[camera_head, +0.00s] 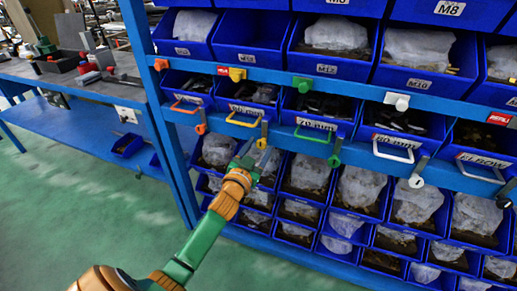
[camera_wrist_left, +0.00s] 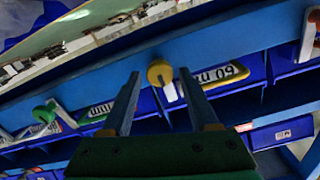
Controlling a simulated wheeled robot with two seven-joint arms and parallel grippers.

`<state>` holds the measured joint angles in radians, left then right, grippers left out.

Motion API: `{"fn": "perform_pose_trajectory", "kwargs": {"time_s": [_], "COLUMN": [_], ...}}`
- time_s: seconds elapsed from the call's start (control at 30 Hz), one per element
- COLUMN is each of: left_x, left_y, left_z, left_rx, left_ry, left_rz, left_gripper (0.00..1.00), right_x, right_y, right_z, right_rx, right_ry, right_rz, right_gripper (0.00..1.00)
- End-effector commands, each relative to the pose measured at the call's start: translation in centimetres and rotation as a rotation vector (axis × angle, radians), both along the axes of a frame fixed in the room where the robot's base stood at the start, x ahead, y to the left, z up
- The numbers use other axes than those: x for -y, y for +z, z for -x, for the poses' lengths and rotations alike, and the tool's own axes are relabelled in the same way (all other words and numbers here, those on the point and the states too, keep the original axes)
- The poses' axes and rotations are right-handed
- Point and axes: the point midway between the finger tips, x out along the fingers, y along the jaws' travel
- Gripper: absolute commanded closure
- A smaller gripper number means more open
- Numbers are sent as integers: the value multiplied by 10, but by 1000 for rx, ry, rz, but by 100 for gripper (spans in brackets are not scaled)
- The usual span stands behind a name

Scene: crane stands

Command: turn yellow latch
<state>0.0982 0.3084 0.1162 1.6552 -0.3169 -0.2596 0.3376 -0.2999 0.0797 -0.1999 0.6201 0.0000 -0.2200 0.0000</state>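The yellow latch (camera_head: 261,143) is on the blue shelf beam, beside the yellow-handled bin, its grey lever pointing up. In the left wrist view its round yellow knob (camera_wrist_left: 160,72) shows close up, between and just beyond my fingertips. My left gripper (camera_head: 251,157) is just below the latch in the head view. In the wrist view my left gripper (camera_wrist_left: 159,74) is open, with one finger on either side of the knob. I cannot tell whether either finger touches it. My right gripper is not in view.
The green latch (camera_head: 334,160) and green handle (camera_head: 313,136) are to the right of it, the orange latch (camera_head: 201,128) to the left. The white latch (camera_head: 416,181) is further right. Blue bins fill the rack. A workbench (camera_head: 95,88) stands left, with open green floor in front.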

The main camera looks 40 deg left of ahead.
Motion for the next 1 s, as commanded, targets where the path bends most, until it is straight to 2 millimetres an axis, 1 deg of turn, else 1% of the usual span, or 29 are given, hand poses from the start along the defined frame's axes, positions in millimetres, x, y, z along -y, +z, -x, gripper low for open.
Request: {"fn": "perform_pose_trajectory", "kwargs": {"time_s": [0.03, 0.07, 0.1, 0.2, 0.33, 0.47, 0.63, 0.67, 0.7, 0.73, 0.77, 1.0], "left_x": [0, 0, 0, 0, 0, 0, 0, 0, 0, 0, 0, 0], "left_y": [0, 0, 0, 0, 1, 0, -1, -1, -1, -1, -1, 0], "left_z": [0, 0, 0, 0, 0, 0, 0, 0, 0, 0, 0, 0], "left_rx": [0, 0, 0, 0, -5, -28, -28, -28, -28, -28, -28, -27], "left_ry": [0, 0, 0, 0, 0, 0, 0, 0, 0, 0, 0, 0], "left_rz": [0, 1, 1, 1, -18, -115, -113, -113, -113, -113, -113, -113], "left_gripper": [56, 64, 75, 100, 100, 100, 100, 54, 43, 35, 29, 29], "right_x": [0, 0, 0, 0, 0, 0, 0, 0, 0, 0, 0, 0], "right_y": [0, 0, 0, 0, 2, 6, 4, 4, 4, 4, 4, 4], "right_z": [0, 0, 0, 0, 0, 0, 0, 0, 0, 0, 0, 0], "right_rx": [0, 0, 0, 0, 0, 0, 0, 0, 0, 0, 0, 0], "right_ry": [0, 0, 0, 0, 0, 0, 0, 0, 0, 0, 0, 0], "right_rz": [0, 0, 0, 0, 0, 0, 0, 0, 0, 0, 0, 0], "right_gripper": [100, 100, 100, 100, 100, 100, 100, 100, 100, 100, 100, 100]}}
